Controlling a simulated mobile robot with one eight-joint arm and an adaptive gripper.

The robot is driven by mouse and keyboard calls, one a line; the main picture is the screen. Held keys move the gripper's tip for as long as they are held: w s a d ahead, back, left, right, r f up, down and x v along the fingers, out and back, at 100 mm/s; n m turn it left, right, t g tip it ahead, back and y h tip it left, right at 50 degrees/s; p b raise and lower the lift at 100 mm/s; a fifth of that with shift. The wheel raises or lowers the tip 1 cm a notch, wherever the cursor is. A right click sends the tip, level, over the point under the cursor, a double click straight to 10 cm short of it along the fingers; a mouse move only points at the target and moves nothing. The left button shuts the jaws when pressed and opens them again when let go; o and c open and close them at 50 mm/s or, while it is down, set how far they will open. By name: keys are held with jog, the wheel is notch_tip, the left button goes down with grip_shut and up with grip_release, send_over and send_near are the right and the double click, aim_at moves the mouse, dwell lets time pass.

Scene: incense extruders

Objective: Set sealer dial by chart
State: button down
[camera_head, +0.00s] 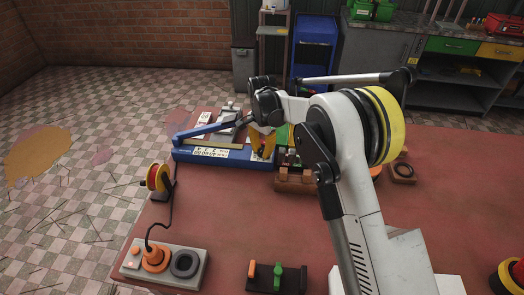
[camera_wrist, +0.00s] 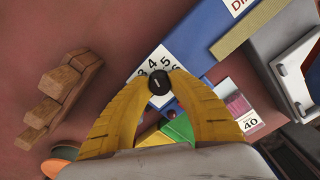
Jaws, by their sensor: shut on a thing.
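The blue sealer (camera_head: 218,154) stands at the back left of the red table, its long arm tilted up to the right. Its black dial (camera_wrist: 160,83) sits by a white number scale (camera_wrist: 150,66), where 3, 4, 5 and 6 can be read. A pale mark shows on the dial; which number it points at I cannot tell. My gripper (camera_wrist: 158,86) has its yellow fingertips shut on the dial from both sides. In the head view my gripper (camera_head: 262,142) is at the sealer's right end. A partly cut-off label (camera_wrist: 243,6) shows on the sealer; I cannot identify the chart.
A wooden stepped block (camera_wrist: 62,92) lies left of my gripper. A wooden rack (camera_head: 294,184) stands right of the sealer. An orange reel (camera_head: 158,178) and a grey base with knobs (camera_head: 165,264) are at the left. The table's middle is clear.

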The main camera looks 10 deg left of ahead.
aim_at(262, 150)
jog(key=c, duration=1.5)
grip_release()
jog(key=shift+o, duration=0.2)
jog(key=shift+r, duration=0.1)
notch_tip(262, 150, up, 12)
